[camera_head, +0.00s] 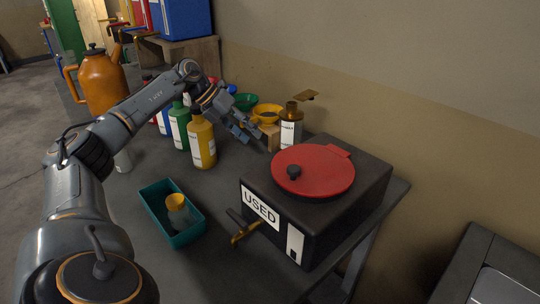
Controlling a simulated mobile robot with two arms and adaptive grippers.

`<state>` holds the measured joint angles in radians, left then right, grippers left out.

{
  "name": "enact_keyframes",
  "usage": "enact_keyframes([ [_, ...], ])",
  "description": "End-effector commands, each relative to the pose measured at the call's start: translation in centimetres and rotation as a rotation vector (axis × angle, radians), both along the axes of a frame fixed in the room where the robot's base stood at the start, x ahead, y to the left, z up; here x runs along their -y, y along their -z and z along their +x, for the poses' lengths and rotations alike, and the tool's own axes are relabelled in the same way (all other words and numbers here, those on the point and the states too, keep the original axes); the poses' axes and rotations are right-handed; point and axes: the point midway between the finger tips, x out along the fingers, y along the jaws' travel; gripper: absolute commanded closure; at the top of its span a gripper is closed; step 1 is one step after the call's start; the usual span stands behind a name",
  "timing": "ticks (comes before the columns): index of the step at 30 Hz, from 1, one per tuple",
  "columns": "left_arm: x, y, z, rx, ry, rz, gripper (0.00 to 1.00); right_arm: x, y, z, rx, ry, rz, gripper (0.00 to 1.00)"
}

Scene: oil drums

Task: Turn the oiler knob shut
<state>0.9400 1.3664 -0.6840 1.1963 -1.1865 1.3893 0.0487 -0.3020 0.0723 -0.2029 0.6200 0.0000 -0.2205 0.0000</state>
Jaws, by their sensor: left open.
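More brass taps (143,33) show at the back left. I cannot tell which of these is the oiler knob. My left gripper (257,140) is open and empty, above the table behind the box's left side, apart from the lid and the tap. My right gripper is not in view.
A teal tray (153,206) holding a small yellow-topped container (177,205) sits left of the box. A yellow bottle (202,142), a green bottle (180,126) and a brown bottle (291,127) stand behind. An orange can (101,85) is far left. The front table area is clear.

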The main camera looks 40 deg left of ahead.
Motion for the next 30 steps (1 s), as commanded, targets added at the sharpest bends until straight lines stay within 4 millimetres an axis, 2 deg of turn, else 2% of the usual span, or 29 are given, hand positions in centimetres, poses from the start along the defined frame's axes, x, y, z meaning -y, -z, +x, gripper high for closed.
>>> enact_keyframes([
  [6, 2.4, 3.7, 2.2, -0.003, 0.003, -0.002, 0.57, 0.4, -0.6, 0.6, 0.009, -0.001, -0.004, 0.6],
  [12, 3.8, 6.1, 3.8, 0.0, 0.001, -0.001, 0.57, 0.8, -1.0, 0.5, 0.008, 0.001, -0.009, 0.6],
  [18, 4.4, 7.4, 4.5, 0.0, -0.001, 0.0, 0.57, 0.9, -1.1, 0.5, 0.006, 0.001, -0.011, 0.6],
  [27, 4.5, 7.5, 4.6, 0.001, -0.001, 0.0, 0.57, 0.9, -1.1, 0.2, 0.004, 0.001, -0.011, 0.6],
  [30, 4.5, 7.5, 4.6, 0.001, -0.001, 0.0, 0.78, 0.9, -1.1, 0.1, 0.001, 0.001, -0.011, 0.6],
])
